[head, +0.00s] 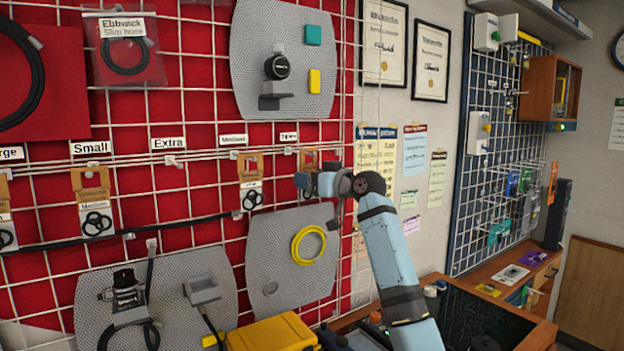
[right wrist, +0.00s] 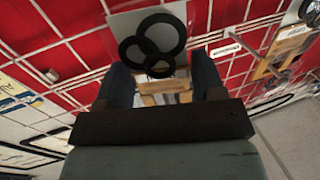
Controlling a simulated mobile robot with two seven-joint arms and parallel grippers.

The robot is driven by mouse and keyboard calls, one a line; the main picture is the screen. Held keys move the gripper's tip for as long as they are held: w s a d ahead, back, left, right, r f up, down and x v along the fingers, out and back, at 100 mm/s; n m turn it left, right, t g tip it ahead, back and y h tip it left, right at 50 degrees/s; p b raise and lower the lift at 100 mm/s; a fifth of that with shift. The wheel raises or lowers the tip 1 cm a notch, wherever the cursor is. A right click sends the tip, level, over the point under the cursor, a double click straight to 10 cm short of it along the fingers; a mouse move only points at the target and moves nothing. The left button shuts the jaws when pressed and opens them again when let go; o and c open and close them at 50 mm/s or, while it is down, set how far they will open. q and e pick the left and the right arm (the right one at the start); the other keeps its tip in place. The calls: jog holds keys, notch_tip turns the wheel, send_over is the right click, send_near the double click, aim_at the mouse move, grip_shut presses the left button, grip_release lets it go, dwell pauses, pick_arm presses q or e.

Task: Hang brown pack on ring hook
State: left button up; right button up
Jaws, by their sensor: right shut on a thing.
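My right gripper (head: 318,184) is at the red grid wall, at the right end of the row of labels. In the right wrist view its two fingers (right wrist: 163,88) are closed around the brown header of a pack (right wrist: 160,86), which has several black rings. In the head view a little of the held pack's brown header (head: 309,159) shows above the gripper, and the rest is mostly hidden. A small hook (head: 288,150) sits just left of it, under a label too small to read for sure. I cannot tell whether pack and hook touch. My left gripper is out of view.
Similar brown packs hang to the left (head: 250,167) and further left (head: 91,180). An empty hook (head: 173,161) is under the "Extra" label. Grey perforated panels (head: 270,262) with a yellow coil (head: 308,244) are below the gripper. A yellow case (head: 272,334) stands beneath.

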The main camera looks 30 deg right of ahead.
jog(key=o, duration=1)
jog(key=shift+c, duration=0.2)
jog(key=b+v, duration=0.3)
jog(key=v, duration=1.1)
